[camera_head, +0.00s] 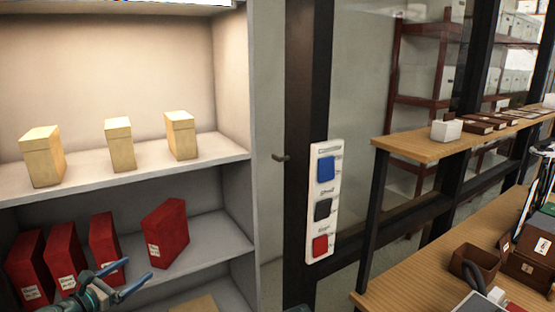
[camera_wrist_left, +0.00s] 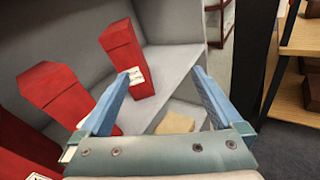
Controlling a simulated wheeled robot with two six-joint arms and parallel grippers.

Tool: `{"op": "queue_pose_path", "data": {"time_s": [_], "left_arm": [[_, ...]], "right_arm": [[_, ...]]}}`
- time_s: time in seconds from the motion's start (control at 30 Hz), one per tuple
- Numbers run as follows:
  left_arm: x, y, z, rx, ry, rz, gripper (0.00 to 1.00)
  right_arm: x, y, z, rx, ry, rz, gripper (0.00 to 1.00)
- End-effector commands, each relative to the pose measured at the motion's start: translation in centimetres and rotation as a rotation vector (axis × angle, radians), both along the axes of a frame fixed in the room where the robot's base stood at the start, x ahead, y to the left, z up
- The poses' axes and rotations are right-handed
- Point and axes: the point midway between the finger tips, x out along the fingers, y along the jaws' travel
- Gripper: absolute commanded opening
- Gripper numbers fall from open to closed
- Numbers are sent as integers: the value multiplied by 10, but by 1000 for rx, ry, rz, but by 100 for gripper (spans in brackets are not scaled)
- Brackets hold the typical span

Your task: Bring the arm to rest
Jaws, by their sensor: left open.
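My left gripper (camera_head: 136,278) shows at the lower left of the head view, in front of the lower shelf with the red boxes. Its blue fingers are apart with nothing between them, as the left wrist view (camera_wrist_left: 164,75) also shows. The nearest red box (camera_head: 166,233) stands on the lower shelf, a little tilted, just beyond the fingers. In the left wrist view this red box (camera_wrist_left: 122,50) appears behind the left finger; whether they touch is unclear.
Several more red boxes (camera_head: 104,247) stand to the left on the lower shelf. Cream boxes (camera_head: 121,131) stand on the shelf above (camera_head: 90,177). A tan box (camera_wrist_left: 175,123) lies below. A panel with coloured blocks (camera_head: 322,203) and a wooden desk (camera_head: 415,277) are at the right.

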Motion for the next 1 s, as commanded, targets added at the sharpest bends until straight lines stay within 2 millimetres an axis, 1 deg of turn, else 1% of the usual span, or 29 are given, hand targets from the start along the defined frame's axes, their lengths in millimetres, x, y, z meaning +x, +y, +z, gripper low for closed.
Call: {"op": "queue_pose_path", "data": {"time_s": [0.03, 0.17, 0.27, 0.37, 0.4, 0.47, 0.5, 0.57, 0.6, 0.7, 0.8, 0.9, 1.0], "left_arm": [[3, -15, -5, 40, 9, -35, 100], [7, -55, -23, 182, 34, -144, 100], [7, -94, -41, 320, 50, -260, 100], [1, -145, -66, 511, 60, -431, 100], [-4, -168, -78, 601, 59, -516, 100], [-14, -201, -96, 742, 51, -657, 100], [-23, -221, -108, 836, 41, -754, 100], [-37, -248, -125, 971, 20, -900, 100], [-48, -263, -135, 1060, 2, -1000, 100], [-76, -294, -158, 1271, -56, -1254, 100], [-104, -316, -175, 1465, -128, -1514, 100], [-128, -329, -186, 1629, -207, -1763, 100], [-146, -335, -191, 1757, -277, -1974, 100]], "right_arm": [[0, 0, 0, 0, 0, 0, 0], [0, 0, 0, 0, 0, 0, 0], [0, 0, 0, 0, 0, 0, 0], [0, 0, 0, 0, 0, 0, 0], [0, 0, 0, 0, 0, 0, 0], [0, 0, 0, 0, 0, 0, 0], [0, 0, 0, 0, 0, 0, 0], [0, 0, 0, 0, 0, 0, 0], [0, 0, 0, 0, 0, 0, 0], [0, 0, 0, 0, 0, 0, 0], [0, 0, 0, 0, 0, 0, 0], [0, 0, 0, 0, 0, 0, 0], [0, 0, 0, 0, 0, 0, 0]]}}
